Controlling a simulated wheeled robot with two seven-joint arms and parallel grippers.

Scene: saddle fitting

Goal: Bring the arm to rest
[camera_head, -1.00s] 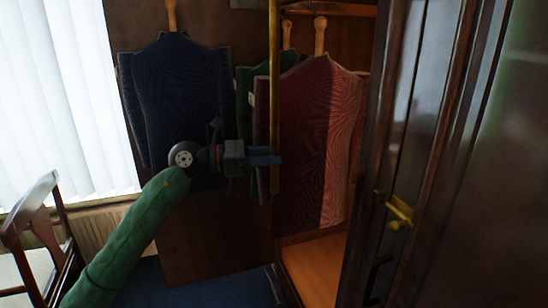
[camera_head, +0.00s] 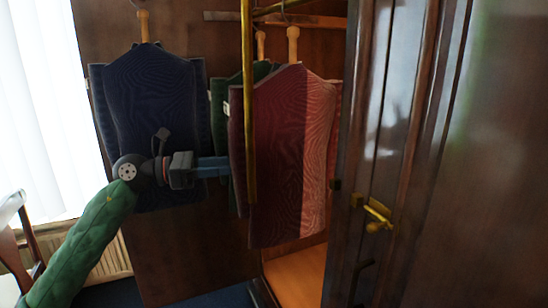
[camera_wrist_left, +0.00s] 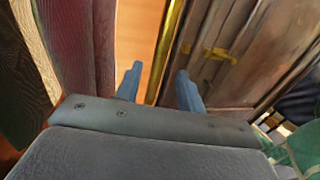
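My left arm comes in from the lower left in a green sleeve. Its left gripper (camera_head: 212,167) points right, in front of the hanging garments and just left of the brass pole. My right gripper is not seen in the head view. A green sleeve shows at the lower right of the wrist view, but no right fingers show.
A navy garment (camera_head: 155,90), a red garment (camera_head: 280,150) and a green one (camera_head: 218,98) hang close to the left gripper. A dark wooden door (camera_head: 400,130) with a brass handle (camera_head: 378,214) stands at right. A wooden chair (camera_head: 14,240) is at lower left.

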